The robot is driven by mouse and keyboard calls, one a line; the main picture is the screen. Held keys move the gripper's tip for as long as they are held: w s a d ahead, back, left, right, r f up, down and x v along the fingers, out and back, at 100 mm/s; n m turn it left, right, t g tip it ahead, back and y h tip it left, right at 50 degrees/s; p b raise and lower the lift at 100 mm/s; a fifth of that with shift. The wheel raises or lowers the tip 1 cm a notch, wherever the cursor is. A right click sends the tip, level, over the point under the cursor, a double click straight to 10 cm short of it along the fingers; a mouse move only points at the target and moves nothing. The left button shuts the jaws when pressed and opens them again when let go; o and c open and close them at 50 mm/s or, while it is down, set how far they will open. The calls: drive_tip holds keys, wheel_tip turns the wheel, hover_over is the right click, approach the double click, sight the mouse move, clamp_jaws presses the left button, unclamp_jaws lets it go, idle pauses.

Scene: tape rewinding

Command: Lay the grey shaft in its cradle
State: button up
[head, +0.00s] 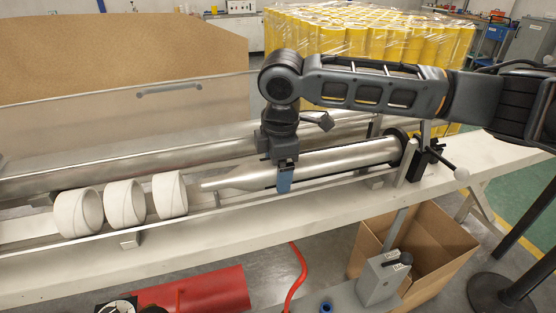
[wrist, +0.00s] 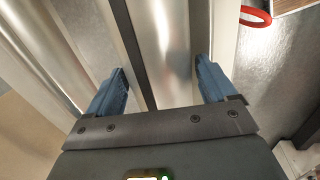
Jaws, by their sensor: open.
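The grey shaft (head: 335,160) lies lengthwise along the machine, its tapered tip at the left and its right end by a black round flange (head: 398,146). My gripper (head: 281,174) is over the shaft's left half, pointing down. Its blue fingers are open, one on the near side of the shaft; the far one is hidden in the head view. In the wrist view the open gripper (wrist: 160,78) has the shaft (wrist: 170,45) running between its fingers, with a gap on the left. The cradle cannot be clearly made out; a black bracket with a lever (head: 428,158) stands at the shaft's right end.
Three white rings (head: 124,201) stand in a row left of the shaft tip. A long metal roller (head: 120,168) runs behind. A pale beam (head: 190,262) borders the front. An open cardboard box (head: 440,245) and red roll (head: 200,290) are below.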

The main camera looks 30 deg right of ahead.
drive_tip(key=shift+c, duration=0.3)
clamp_jaws()
idle(0.5)
drive_tip(key=shift+r+p, duration=0.5)
drive_tip(key=shift+p, duration=0.05)
idle(0.6)
drive_tip(key=shift+s+f+b, duration=0.1)
drive_tip(key=shift+b, duration=0.25)
drive_tip(key=shift+s+t+b, duration=0.15)
drive_tip(key=shift+t+b, duration=0.3)
drive_tip(key=shift+t, duration=0.35)
drive_tip(key=shift+s+p, duration=0.25)
drive_tip(key=shift+p, duration=0.1)
idle(0.7)
drive_tip(key=shift+f+h, duration=0.3)
idle(1.4)
